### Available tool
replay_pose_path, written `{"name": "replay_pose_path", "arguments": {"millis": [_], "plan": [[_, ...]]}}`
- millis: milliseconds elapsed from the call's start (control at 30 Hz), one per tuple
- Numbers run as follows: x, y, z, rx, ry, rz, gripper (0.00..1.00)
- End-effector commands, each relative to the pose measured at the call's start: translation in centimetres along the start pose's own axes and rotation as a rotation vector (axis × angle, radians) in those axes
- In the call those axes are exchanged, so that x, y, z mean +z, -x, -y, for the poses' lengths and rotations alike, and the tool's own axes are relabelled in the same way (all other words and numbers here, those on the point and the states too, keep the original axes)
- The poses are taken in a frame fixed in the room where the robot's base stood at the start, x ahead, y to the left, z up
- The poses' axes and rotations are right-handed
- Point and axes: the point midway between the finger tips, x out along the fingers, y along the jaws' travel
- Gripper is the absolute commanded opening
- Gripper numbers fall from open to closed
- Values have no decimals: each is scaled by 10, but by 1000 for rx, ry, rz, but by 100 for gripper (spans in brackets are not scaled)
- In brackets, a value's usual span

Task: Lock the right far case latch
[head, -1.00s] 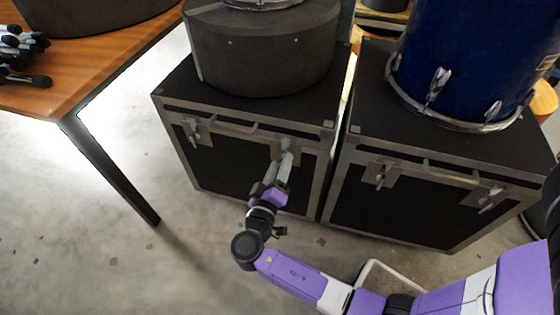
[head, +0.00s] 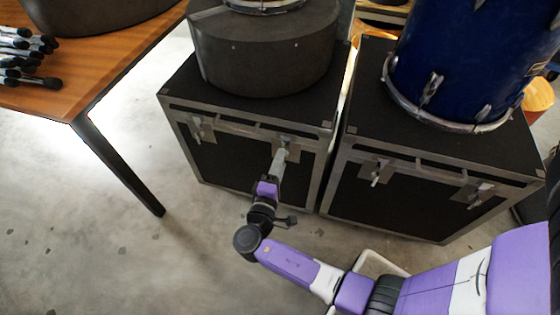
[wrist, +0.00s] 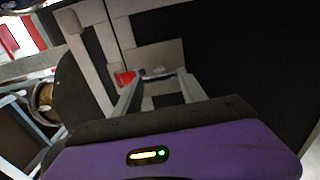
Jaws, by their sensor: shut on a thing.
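Two black cases with grey metal edges stand side by side. The left case (head: 225,165) has two latches on its front: a left latch (head: 199,130) and a right latch (head: 290,146). My gripper (head: 281,158) is at that right latch, reaching up from below. In the wrist view, my gripper (wrist: 157,78) has its two grey fingers at a grey latch plate (wrist: 158,54), with a small red part (wrist: 125,78) by the left fingertip. The gripper is shut on the latch; the handle itself is mostly hidden by the fingers, so its angle cannot be told.
The right case (head: 410,200) has a left latch (head: 380,172) and a right latch (head: 478,192). A dark round drum case (head: 265,55) and a blue drum (head: 460,60) stand on top. A wooden table (head: 95,65) with microphones is at left. The floor between is clear.

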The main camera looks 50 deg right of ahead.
Motion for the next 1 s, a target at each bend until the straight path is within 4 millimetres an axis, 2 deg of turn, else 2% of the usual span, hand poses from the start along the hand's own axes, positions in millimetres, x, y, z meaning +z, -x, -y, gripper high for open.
{"name": "replay_pose_path", "arguments": {"millis": [500,533,633,1000], "plan": [[0,1,1,-1,25,-3,9],[-1,1,1,-1,25,-3,51],[0,1,1,-1,24,-3,71],[-1,3,0,0,22,-3,71]]}}
